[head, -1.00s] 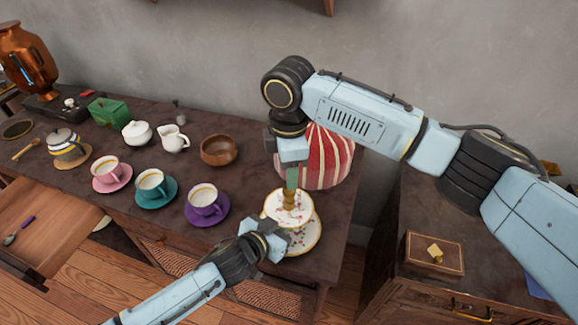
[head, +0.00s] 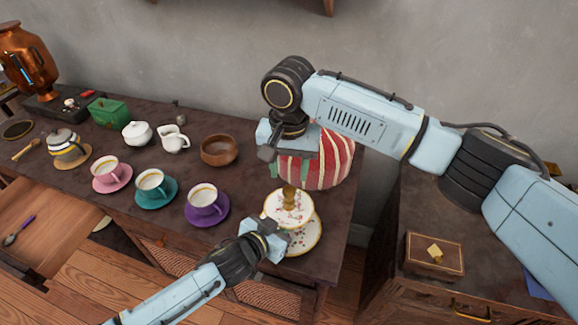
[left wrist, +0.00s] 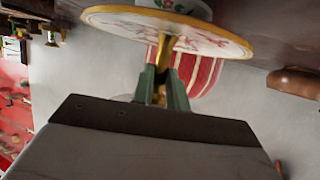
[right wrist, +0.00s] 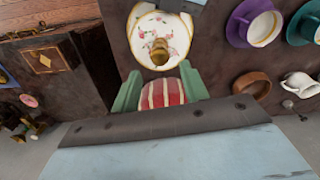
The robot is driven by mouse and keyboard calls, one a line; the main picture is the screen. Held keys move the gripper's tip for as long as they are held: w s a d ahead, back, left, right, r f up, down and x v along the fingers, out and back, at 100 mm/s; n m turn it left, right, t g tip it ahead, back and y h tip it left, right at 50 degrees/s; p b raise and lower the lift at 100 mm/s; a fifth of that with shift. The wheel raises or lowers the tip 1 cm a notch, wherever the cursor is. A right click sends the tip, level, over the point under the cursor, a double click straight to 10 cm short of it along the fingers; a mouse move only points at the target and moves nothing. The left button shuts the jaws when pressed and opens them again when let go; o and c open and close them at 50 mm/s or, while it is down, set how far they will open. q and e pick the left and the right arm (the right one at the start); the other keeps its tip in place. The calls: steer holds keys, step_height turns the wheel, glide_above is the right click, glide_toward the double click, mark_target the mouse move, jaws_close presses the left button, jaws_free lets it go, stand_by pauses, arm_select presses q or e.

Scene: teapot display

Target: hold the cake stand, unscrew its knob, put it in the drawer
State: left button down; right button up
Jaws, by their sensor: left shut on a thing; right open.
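The cake stand (head: 304,240) is white with flowers and gold rims, in two tiers, at the table's front right. Its gold knob (head: 290,197) stands upright on the top tier and shows in the right wrist view (right wrist: 160,50). My left gripper (head: 271,238) is shut on the stand's gold stem, below a plate in the left wrist view (left wrist: 160,82). What looks like an open wooden drawer (head: 40,250) is at left.
A red-and-white striped object (head: 320,165) stands close behind the stand. Purple (head: 203,205), teal and pink cups on saucers stand to its left, with a wooden bowl (head: 219,150) behind. A spoon (head: 20,230) lies in the drawer. A brown box (head: 435,254) is on the right-hand cabinet.

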mark_target(289, 188)
steer(key=m, duration=0.5)
steer(key=shift+m, duration=0.3)
steer(key=shift+f+m, duration=0.2)
steer(key=shift+m, duration=0.1)
step_height(289, 188, down, 8)
steer(key=shift+r, duration=0.15)
